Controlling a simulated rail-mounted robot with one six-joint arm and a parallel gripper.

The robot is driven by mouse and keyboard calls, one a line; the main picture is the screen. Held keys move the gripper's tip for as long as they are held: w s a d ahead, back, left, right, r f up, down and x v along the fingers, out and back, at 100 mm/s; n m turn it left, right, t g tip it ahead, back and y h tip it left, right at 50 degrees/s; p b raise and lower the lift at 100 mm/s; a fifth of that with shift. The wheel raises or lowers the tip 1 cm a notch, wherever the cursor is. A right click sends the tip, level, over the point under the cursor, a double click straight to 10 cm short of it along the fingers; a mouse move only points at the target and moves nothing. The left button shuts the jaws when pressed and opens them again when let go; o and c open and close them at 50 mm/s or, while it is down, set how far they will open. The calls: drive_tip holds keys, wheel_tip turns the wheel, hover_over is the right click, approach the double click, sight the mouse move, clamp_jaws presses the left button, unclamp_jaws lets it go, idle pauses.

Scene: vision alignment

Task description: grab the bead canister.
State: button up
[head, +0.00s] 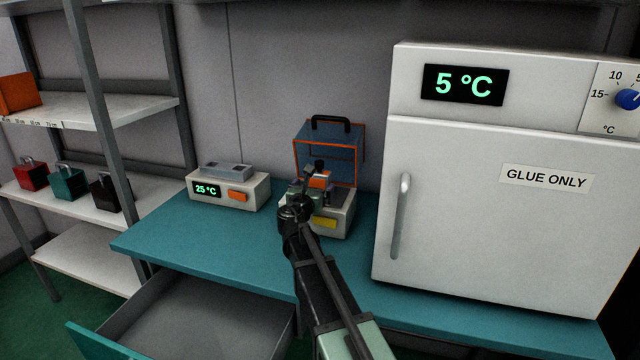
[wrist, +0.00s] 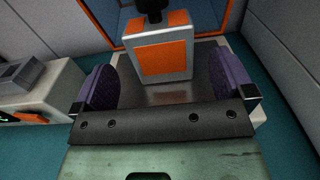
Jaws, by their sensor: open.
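A grey block with an orange front panel and a black knob on top, which looks like the bead canister (wrist: 160,57), stands upright in the wrist view. In the head view the bead canister (head: 319,181) is partly hidden by my arm, at a small pale machine (head: 341,216) with a raised, orange-framed blue lid (head: 312,150). My gripper (wrist: 165,84) is open, its purple-padded fingers wide apart. The canister appears ahead of and between them, with a visible gap on each side. In the head view my gripper (head: 314,190) is at the machine.
A pale box reading 25 °C (head: 230,190) stands left of the machine. A large white cabinet marked GLUE ONLY (head: 490,230) stands close on the right. An empty drawer (head: 200,315) hangs open below the teal bench (head: 170,240). Shelves with several coloured blocks are at left.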

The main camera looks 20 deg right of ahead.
sight(317, 182)
drive_tip(key=x, duration=0.5)
drive_tip(key=shift+w+d+r, duration=0.1)
drive_tip(key=shift+w+d, duration=0.1)
drive_tip(key=shift+s, duration=0.1)
drive_tip(key=c, duration=1.1)
drive_tip(key=shift+o, duration=0.2)
wheel_tip(317, 182, up, 20)
drive_tip(key=p, duration=2)
